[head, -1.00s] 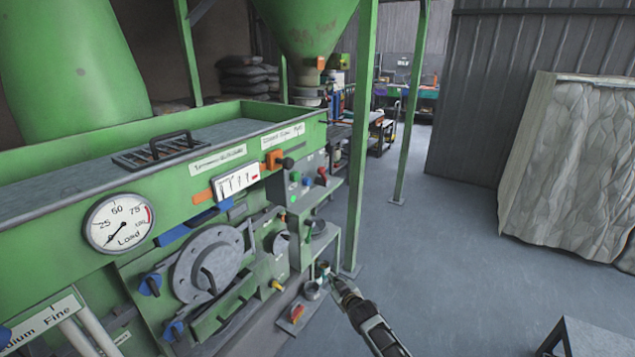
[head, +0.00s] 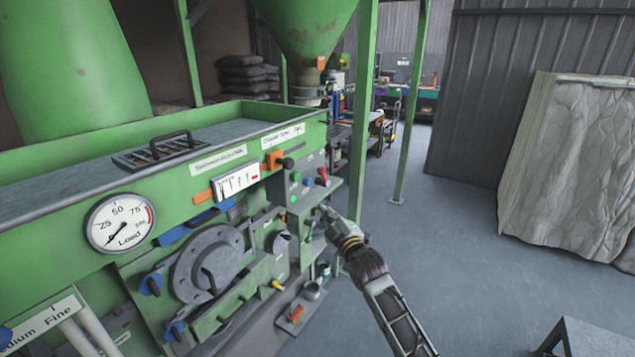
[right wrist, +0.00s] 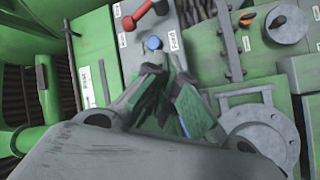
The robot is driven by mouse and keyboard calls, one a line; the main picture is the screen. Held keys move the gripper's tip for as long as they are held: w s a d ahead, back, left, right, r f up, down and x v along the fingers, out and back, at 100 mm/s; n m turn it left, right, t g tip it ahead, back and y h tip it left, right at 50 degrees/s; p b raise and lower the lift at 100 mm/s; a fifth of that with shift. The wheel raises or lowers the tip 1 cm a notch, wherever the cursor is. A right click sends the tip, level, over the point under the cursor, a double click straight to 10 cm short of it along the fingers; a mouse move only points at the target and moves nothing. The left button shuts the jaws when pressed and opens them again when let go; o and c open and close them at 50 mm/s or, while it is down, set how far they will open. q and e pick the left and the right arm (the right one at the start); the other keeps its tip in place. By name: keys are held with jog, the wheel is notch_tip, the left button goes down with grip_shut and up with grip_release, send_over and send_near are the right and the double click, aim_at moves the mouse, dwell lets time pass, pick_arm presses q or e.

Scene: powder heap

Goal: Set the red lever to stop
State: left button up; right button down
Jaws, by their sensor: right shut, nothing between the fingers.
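The red lever (head: 322,174) sits at the right end of the grey control panel (head: 311,162) on the green machine. In the right wrist view the red lever (right wrist: 145,14) shows near the top, with a label at each side, too small to read. My right gripper (head: 328,210) is shut and empty, just below and in front of the panel, apart from the lever. In the right wrist view its fingers (right wrist: 165,72) point up toward the panel, with a blue button (right wrist: 153,43) between them and the lever. My left gripper is not in view.
A black-and-orange knob (head: 274,160) is left of the panel, and a round load gauge (head: 120,222) is on the machine's front. A green post (head: 362,110) stands right of the panel.

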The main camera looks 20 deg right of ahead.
jog(key=r+n, duration=0.1)
jog(key=n, duration=0.2)
jog(key=r+n, duration=0.1)
jog(key=n, duration=0.1)
jog(key=s+r+n, duration=0.1)
jog(key=n, duration=0.2)
jog(key=shift+s+a+n, duration=0.1)
jog(key=shift+a+n, duration=0.2)
dwell(0.6)
jog(key=w+d+r+p, duration=0.1)
jog(key=w+r+p, duration=0.1)
jog(key=w, duration=1)
jog(key=shift+w+d+p, duration=0.3)
jog(key=shift+w+d, duration=0.1)
jog(key=shift+w, duration=0.15)
dwell(0.6)
